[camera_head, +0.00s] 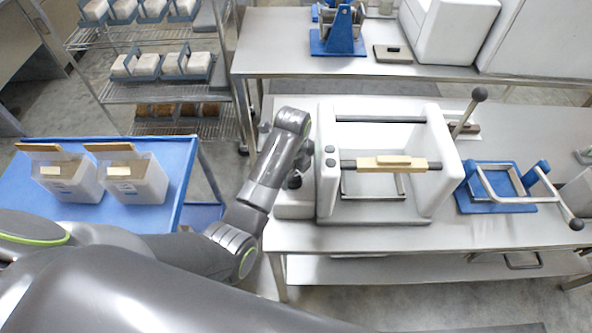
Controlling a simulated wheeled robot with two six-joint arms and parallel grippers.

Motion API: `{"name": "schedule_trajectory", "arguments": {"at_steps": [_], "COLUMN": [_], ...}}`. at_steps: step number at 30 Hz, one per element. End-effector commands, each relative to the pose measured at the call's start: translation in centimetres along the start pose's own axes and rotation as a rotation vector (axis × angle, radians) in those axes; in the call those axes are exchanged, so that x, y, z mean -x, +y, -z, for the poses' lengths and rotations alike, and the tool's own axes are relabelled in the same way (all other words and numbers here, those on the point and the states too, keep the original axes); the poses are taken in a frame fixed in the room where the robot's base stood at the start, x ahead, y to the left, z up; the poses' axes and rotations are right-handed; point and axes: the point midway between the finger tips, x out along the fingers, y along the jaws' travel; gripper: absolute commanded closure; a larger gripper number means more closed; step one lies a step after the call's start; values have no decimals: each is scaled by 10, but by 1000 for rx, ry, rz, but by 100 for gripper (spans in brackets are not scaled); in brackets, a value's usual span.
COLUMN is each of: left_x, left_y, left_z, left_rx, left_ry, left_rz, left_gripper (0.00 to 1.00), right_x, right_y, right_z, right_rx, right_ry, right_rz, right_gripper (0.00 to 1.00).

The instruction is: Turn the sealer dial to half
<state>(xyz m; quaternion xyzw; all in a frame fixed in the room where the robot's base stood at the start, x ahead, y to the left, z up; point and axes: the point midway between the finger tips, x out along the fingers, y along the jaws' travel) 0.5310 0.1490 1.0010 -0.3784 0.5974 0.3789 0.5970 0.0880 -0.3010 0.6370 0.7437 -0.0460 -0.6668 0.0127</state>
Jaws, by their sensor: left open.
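The sealer is a white open-fronted machine (440,165) on the steel bench, with dark bars and a wooden-faced bar (390,164) across it. Small dark round knobs (330,149) show on its left post. A low pale box (293,206) stands against its left side. I cannot make out the dial for certain or read its setting. My left gripper (295,180) is at the sealer's left side, pointing down over the pale box. It is open; my own wrist hides part of it, and I cannot tell whether it touches anything. My right gripper is out of view.
A blue frame press with a metal handle (500,188) and a ball-topped lever (468,113) stand right of the sealer. A blue-topped table (110,220) with two filled tubs (135,178) is at left. A wire rack (150,90) stands behind it. The bench front is clear.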

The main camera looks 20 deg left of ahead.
Motion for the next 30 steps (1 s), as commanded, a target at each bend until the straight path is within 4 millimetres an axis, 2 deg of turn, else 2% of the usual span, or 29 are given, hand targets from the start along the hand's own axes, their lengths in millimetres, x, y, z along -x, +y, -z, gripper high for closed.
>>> {"name": "schedule_trajectory", "arguments": {"at_steps": [4, 14, 23, 30], "left_x": [0, 0, 0, 0], "left_y": [0, 0, 0, 0], "left_z": [0, 0, 0, 0], "left_rx": [0, 0, 36, 169], "left_ry": [0, 0, 0, 1], "left_rz": [0, 0, 0, 0], "left_gripper": [42, 85, 85, 85], "right_x": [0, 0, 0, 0], "right_y": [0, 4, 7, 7], "right_z": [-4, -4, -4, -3], "right_rx": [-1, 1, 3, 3], "right_ry": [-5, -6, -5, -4], "right_rz": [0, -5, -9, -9], "right_gripper": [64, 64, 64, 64]}}
